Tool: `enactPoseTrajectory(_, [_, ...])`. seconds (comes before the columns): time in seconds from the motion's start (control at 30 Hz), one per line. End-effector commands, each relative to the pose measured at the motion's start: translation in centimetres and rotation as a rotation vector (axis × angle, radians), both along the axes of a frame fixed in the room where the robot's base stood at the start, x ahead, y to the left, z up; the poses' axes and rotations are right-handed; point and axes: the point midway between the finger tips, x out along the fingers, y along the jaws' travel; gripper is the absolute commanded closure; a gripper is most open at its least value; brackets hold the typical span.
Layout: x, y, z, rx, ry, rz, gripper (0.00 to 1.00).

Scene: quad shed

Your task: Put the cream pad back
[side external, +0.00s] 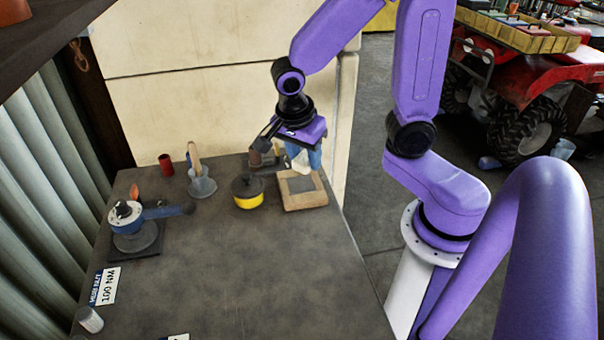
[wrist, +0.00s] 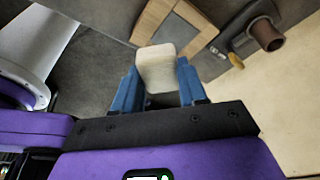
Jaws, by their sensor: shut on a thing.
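The cream pad (wrist: 156,68) is a small, pale block with rounded corners. My gripper (wrist: 158,82) is shut on it, with one blue finger at each side. In the side view my gripper (side external: 304,160) is at the far right of the bench, and part of the cream pad (side external: 300,161) shows between the fingers. The pad is held above a light wooden frame (side external: 311,205) with a grey inside, which lies on the bench. The frame also shows beyond the pad in the wrist view (wrist: 152,18). The pad's underside is hidden.
A yellow pot (side external: 248,202) with a dark lid stands left of the frame. Behind are a grey cup (side external: 202,186) with a wooden handle and a red cup (side external: 166,165). A blue tool (side external: 128,218) stands at the left. The bench's middle front (side external: 240,275) is clear.

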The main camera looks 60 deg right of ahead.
Motion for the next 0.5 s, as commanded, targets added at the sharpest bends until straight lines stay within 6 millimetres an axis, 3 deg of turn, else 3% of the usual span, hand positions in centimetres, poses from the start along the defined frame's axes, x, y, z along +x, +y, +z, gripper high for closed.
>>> enactPoseTrajectory(0.23, [-1.2,1.0,0.3,0.0,-0.001,0.067,0.87])
enactPoseTrajectory(0.5, [-4.8,3.0,1.2,0.0,-0.003,0.252,0.87])
